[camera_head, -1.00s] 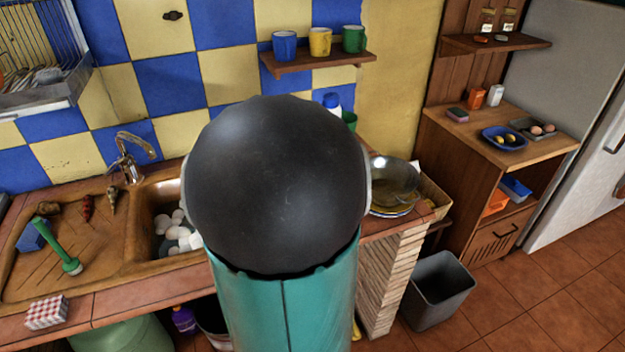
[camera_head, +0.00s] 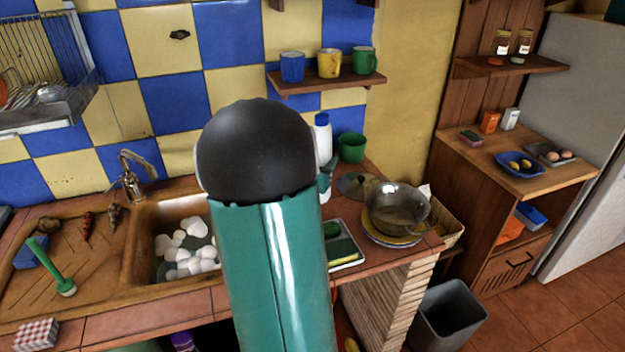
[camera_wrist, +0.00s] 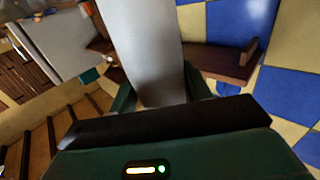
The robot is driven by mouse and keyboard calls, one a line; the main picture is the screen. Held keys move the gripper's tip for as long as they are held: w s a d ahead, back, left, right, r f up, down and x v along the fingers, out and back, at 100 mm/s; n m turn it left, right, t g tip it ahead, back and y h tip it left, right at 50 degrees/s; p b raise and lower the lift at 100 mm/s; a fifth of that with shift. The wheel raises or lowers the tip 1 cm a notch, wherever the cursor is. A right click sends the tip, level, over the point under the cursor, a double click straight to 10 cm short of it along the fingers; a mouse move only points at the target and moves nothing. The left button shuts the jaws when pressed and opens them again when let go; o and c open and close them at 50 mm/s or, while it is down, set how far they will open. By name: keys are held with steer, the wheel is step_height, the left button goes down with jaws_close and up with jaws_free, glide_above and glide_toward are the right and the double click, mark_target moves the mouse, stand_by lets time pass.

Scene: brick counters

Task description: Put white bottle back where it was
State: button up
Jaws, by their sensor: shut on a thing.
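The white bottle (camera_head: 323,140) with a blue cap shows just right of my arm in the head view, in front of the tiled wall. In the wrist view the white bottle (camera_wrist: 142,45) rises between the two green fingers. My gripper (camera_wrist: 158,95) is shut on it. In the head view my arm hides most of the gripper and part of the bottle's lower body. I cannot tell whether the bottle's base touches the counter.
A green cup (camera_head: 352,147) stands right of the bottle, near a round lid (camera_head: 356,186). A glass bowl (camera_head: 398,208) sits on stacked plates. A mug shelf (camera_head: 325,82) hangs above; the sink (camera_head: 150,215) is left.

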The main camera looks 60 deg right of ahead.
steer(key=w+d+f, duration=0.3)
steer(key=w+f, duration=0.1)
steer(key=f, duration=0.5)
steer(key=shift+f, duration=0.1)
steer(key=o, duration=1.1)
steer(key=shift+c, duration=0.2)
steer(key=a, duration=1.2)
steer(key=shift+s+r, duration=0.15)
steer(key=shift+r, duration=0.05)
